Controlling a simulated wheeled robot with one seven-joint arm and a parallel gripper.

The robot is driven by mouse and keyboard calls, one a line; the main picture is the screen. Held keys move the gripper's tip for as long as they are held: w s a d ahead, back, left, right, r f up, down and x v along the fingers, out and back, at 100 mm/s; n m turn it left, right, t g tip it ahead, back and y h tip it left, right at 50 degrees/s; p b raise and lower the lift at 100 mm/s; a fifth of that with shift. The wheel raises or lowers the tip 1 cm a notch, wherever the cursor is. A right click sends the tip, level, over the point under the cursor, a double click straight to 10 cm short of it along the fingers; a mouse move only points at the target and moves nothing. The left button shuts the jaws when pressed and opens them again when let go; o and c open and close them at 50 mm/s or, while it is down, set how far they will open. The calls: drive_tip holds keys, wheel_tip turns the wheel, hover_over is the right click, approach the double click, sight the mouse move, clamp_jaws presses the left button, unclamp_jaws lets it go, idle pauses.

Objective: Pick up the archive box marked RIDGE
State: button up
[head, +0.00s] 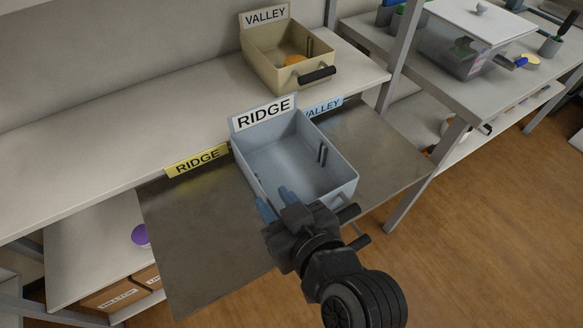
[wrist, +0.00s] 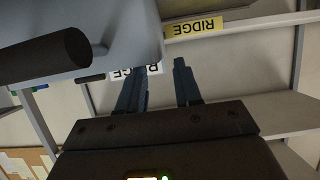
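The archive box marked RIDGE (head: 330,152) is an open, pale blue-grey box with a white RIDGE label on its raised back. It appears at the grey metal board in the middle of the head view and looks empty. In the wrist view the box (wrist: 115,35) fills the upper left, with its dark handle (wrist: 45,55) at the left. My gripper (head: 274,195) is at the box's front left, left of the handle in the head view. Its blue fingers (wrist: 158,75) are apart with nothing visibly held between them. Whether a finger touches the box cannot be told.
A beige box marked VALLEY (head: 277,75) stands on the pale shelf behind, with an orange item inside. A yellow RIDGE tag (head: 197,161) and a blue VALLEY tag (head: 323,108) mark the shelf edge. The board's left part is clear. A shelf post (head: 428,175) stands at right.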

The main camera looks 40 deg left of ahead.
sight(264, 192)
drive_tip(key=x, duration=0.5)
drive_tip(key=shift+s+r, duration=0.1)
drive_tip(key=shift+r, duration=0.05)
drive_tip(key=shift+c, duration=0.2)
clamp_jaws()
idle(1.0)
